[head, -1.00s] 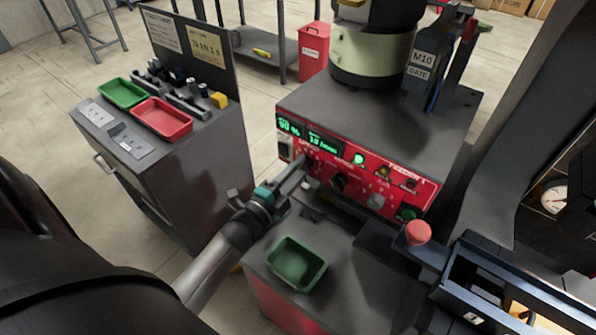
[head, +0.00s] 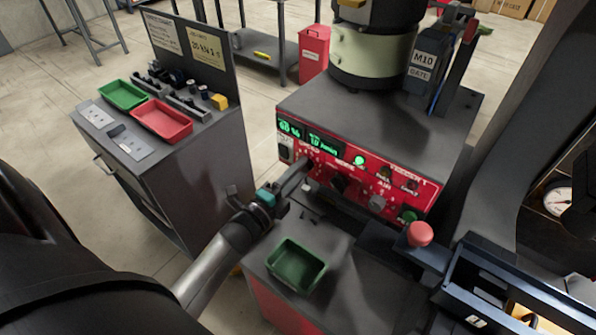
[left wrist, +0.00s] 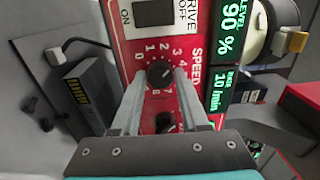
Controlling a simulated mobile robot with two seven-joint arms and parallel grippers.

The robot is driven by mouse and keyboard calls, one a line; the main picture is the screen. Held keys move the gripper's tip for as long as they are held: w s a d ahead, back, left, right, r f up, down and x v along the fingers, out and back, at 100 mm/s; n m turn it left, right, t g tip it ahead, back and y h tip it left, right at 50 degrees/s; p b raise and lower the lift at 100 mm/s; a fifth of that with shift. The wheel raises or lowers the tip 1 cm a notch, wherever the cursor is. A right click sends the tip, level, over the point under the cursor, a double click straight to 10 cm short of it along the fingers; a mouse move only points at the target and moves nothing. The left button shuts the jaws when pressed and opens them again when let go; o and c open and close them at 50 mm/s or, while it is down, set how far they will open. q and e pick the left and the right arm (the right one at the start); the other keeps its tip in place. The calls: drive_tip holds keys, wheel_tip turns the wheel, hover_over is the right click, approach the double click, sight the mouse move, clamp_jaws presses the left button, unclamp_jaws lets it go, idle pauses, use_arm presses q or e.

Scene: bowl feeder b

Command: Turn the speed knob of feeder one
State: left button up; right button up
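The speed knob (left wrist: 160,74) is a small round black knob with a light pointer mark, on the red front panel (head: 398,196) of feeder one. White numbers ring it in the left wrist view, beside the word SPEED. My left gripper (head: 302,168) reaches the panel's left part and hides the knob in the head view. In the left wrist view its two fingers (left wrist: 161,80) stand on either side of the knob, with their tips against its sides. My right gripper does not show clearly.
A second dark knob (head: 339,186) sits on the panel right of the fingers. Green displays (head: 323,144) and the drive switch (left wrist: 155,14) are close by. A green tray (head: 297,264) stands below. A red mushroom button (head: 421,233) sticks up at right. A side cabinet (head: 190,175) stands left.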

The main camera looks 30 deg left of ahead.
use_arm(q)
drive_tip(key=o, duration=0.4)
drive_tip(key=shift+c, duration=0.2)
drive_tip(key=shift+s, duration=0.1)
drive_tip(key=s+a, duration=0.1)
drive_tip(key=s, duration=1.4)
drive_tip(key=shift+f+b, duration=0.3)
drive_tip(key=shift+f, duration=0.05)
drive_tip(key=shift+a, duration=0.1)
